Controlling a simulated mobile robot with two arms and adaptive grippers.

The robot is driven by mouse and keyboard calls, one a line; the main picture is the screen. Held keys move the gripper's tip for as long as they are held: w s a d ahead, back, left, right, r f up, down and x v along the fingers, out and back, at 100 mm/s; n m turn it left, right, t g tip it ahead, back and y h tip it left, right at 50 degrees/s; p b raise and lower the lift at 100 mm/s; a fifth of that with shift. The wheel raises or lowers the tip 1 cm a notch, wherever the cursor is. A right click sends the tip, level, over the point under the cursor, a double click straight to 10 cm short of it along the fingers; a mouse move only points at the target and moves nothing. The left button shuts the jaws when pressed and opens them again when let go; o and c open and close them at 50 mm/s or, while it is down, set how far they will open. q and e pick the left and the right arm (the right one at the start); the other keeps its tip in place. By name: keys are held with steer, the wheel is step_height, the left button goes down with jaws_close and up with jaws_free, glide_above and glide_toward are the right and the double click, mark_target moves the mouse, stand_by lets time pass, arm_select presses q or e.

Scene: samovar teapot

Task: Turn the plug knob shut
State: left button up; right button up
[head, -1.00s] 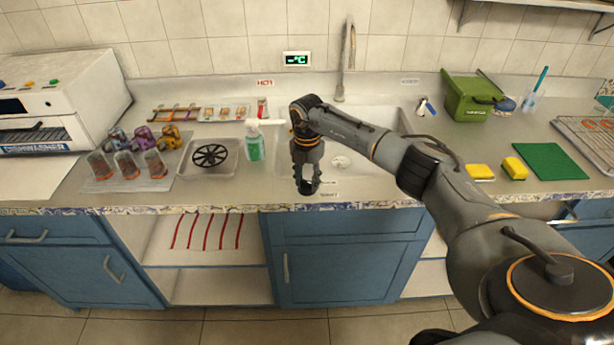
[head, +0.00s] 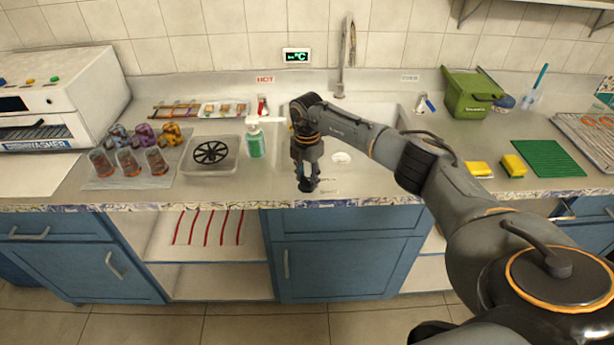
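My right gripper (head: 307,183) points down at the front rim of the sink (head: 375,180), left of the sink's middle. Its dark fingertips are small and close together, and I cannot tell whether they are open or shut. A small dark round shape at the tips may be the plug knob or the fingertips themselves; I cannot tell which, nor whether they touch. A small label lies on the rim just right of the tips. The pale drain (head: 341,158) shows in the basin behind the gripper. My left gripper is not in view.
A green soap bottle (head: 254,140) and a tray with a black wheel (head: 211,152) stand left of the gripper. The faucet (head: 346,60) rises behind the sink. Yellow sponges (head: 513,165) and a green mat (head: 548,158) lie to the right, beyond my arm.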

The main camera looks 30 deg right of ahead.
mark_target(307, 179)
steer(key=o, duration=0.4)
steer(key=shift+r, duration=0.1)
step_height(307, 179, up, 12)
steer(key=shift+f, duration=0.1)
stand_by(0.6)
